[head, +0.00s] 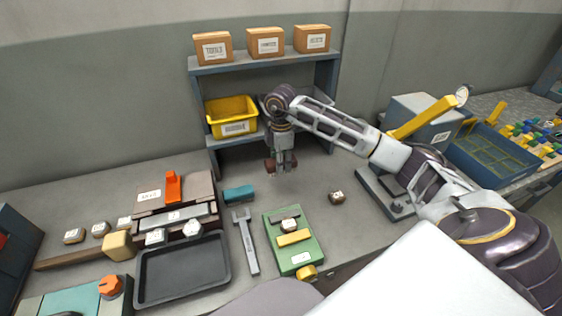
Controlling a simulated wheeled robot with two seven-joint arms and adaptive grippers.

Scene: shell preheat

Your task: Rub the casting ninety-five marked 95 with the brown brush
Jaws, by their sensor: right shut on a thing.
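My right gripper (281,168) reaches in from the right and points down above the back of the bench, in front of the shelf. It is shut on a small brown piece (269,166), which looks like the brown brush, mostly hidden by the fingers. Several small castings with white labels show: one alone (336,198) right of the green fixture, one (290,225) on the green fixture, and more at the left, such as this casting (74,236). Their numbers are too small to read, so I cannot tell which is 95. My left gripper is out of view.
The green fixture (276,250) has yellow parts. A grey wrench-like tool (247,243), a teal block (238,194) and a black tray (180,294) lie left of it. A yellow bin (232,108) sits in the shelf (266,63). Bench is clear around the lone casting.

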